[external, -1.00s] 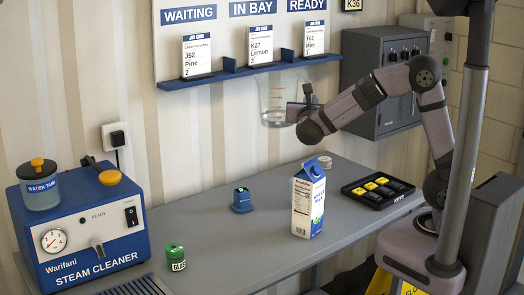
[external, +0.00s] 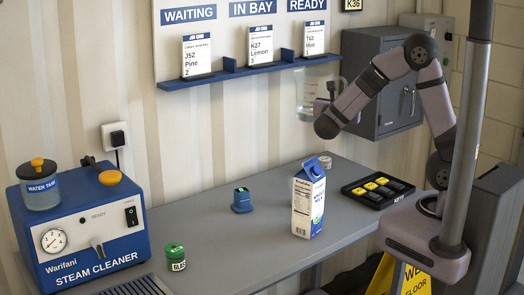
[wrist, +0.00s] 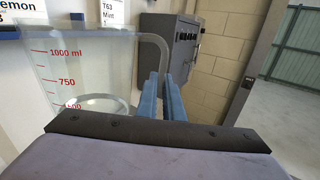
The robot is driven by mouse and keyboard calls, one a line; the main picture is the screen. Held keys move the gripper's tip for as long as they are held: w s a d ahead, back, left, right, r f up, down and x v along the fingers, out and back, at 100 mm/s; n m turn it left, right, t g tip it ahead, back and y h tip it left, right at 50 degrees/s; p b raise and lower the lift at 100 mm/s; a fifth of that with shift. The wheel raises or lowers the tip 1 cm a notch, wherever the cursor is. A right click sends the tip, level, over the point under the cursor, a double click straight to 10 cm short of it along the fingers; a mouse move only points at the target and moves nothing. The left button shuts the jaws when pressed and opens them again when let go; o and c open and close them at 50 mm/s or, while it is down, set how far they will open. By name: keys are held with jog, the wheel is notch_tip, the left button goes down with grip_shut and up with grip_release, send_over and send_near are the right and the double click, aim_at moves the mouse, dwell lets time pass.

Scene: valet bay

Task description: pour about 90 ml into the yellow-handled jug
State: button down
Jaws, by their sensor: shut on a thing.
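My gripper (external: 330,98) is shut on the handle of a clear measuring jug (external: 308,100) and holds it upright above the bench, in front of the wall. In the wrist view the jug (wrist: 85,70) has red marks such as 1000 ml and 750, and its handle (wrist: 158,45) looks grey, between my blue fingers (wrist: 160,100). A pale oval shows near the 500 mark; I cannot tell if it is a liquid surface. No yellow-handled jug shows in these views.
A milk carton (external: 308,205), a blue item (external: 242,200), a green-lidded jar (external: 175,257) and a key tray (external: 378,190) stand on the grey bench (external: 255,255). A steam cleaner (external: 80,220) is at left. A card shelf (external: 245,70) and grey cabinet (external: 370,90) are on the wall.

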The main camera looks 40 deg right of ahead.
jog(key=s+d+f+b, duration=0.1)
jog(key=s+d+f, duration=0.1)
jog(key=f, duration=0.7)
jog(key=s+d+f+b, duration=0.2)
jog(key=s+f, duration=0.2)
jog(key=f, duration=0.5)
jog(key=s+d+f+b, duration=0.2)
jog(key=s+f, duration=0.1)
jog(key=f, duration=0.6)
jog(key=shift+s+d+f, duration=0.1)
jog(key=shift+s+d, duration=0.15)
jog(key=shift+s, duration=0.1)
jog(key=shift+s+d+f+b, duration=0.3)
jog(key=shift+s+f, duration=0.1)
jog(key=shift+s, duration=0.1)
jog(key=shift+a, duration=0.1)
jog(key=w+a+r+n+p, duration=0.2)
jog(key=r+n, duration=0.4)
jog(key=r, duration=0.3)
jog(key=w+a+r+n+p, duration=0.3)
jog(key=w+r+n+p, duration=0.2)
jog(key=r, duration=0.4)
jog(key=shift+w+n+t+p, duration=0.2)
jog(key=shift+n+t+p, duration=0.2)
jog(key=shift+n+p, duration=0.45)
